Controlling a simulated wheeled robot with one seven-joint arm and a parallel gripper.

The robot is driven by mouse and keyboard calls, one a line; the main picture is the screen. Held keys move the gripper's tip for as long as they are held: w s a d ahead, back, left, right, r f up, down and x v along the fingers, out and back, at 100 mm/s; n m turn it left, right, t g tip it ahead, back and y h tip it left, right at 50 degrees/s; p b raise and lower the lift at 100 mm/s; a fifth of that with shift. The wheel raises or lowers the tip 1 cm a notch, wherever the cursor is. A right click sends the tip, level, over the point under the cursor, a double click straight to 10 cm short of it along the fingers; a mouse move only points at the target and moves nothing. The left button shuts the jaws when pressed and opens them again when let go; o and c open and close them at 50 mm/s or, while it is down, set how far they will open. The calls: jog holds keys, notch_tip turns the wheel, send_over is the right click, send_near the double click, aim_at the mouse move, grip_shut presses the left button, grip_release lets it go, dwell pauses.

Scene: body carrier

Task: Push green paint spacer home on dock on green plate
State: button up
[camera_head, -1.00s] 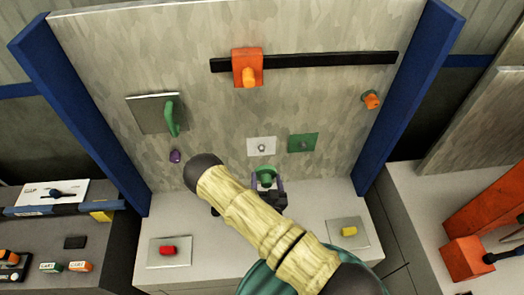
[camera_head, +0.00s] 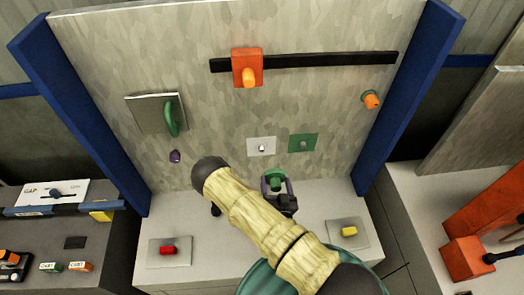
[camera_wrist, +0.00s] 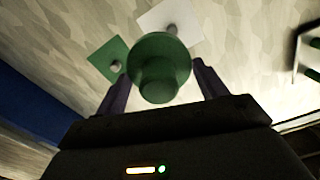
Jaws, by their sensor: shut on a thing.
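The green paint spacer (camera_head: 275,178) is a round stepped piece held between the purple fingers of my gripper (camera_head: 276,186). In the wrist view the spacer (camera_wrist: 160,68) sits between the two fingertips (camera_wrist: 160,80), its narrower stepped part toward the camera. The green plate (camera_head: 302,142) is on the upright panel with a small grey dock (camera_head: 303,144) at its middle. The spacer's far face is hidden.
A white plate (camera_head: 261,146) with a similar peg is left of the green plate. An orange block (camera_head: 247,68) sits on a black rail above. A green handle (camera_head: 171,118) is at left. Red (camera_head: 168,250) and yellow (camera_head: 349,231) pieces lie on the bench below.

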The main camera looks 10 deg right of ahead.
jog(key=d, duration=1.3)
dwell(0.4)
send_near(304, 147)
jog(key=shift+s+r, duration=0.1)
jog(key=shift+s, duration=0.1)
jog(key=shift+w, duration=0.1)
jog(key=shift+w, duration=2.45)
jog(key=shift+w, duration=1.55)
jog(key=o, duration=1.5)
